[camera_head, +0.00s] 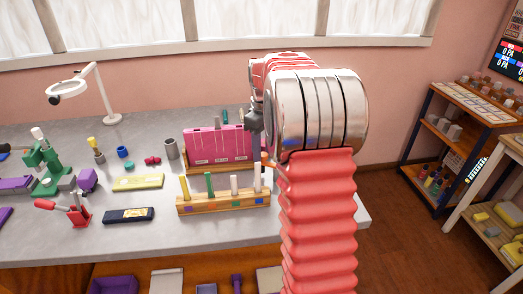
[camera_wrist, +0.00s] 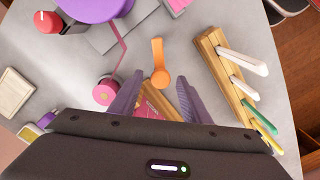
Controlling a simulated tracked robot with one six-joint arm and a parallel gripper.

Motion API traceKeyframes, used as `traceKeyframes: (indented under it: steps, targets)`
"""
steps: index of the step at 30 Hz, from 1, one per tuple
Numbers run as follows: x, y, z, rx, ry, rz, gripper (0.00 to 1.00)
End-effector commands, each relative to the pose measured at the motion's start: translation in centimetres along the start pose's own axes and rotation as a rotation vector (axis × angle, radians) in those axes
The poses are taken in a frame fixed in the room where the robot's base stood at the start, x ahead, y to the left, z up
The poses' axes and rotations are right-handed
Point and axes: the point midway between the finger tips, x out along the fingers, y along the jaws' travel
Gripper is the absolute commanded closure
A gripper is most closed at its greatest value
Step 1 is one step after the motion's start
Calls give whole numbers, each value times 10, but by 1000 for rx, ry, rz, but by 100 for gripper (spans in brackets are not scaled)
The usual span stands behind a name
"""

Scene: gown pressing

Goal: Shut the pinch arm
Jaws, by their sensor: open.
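In the wrist view, an orange lever (camera_wrist: 158,55) with a rounded end lies just beyond and between my fingertips; it looks like the pinch arm, though no label confirms it. I cannot tell how far the lever is swung. A pink disc (camera_wrist: 106,92) with a thin pink rod stands left of the fingers. A red-handled clamp (camera_head: 75,211) stands at the bench's left.
A wooden rack (camera_wrist: 222,80) of upright handled tools stands right of the fingers. It also shows in the head view (camera_head: 224,206), before a pink panel (camera_head: 215,146). A lamp (camera_head: 104,95) stands at the back of the grey bench (camera_head: 140,240). Shelves (camera_head: 440,135) stand right.

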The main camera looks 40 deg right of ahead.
Motion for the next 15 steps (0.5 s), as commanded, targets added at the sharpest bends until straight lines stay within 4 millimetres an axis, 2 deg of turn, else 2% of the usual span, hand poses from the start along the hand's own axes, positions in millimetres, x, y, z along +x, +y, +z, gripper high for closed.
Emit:
traceKeyframes:
  steps: [6,15]
  targets:
    - [0,0,0,0,0,0,57]
    - [0,0,0,-1,0,0,77]
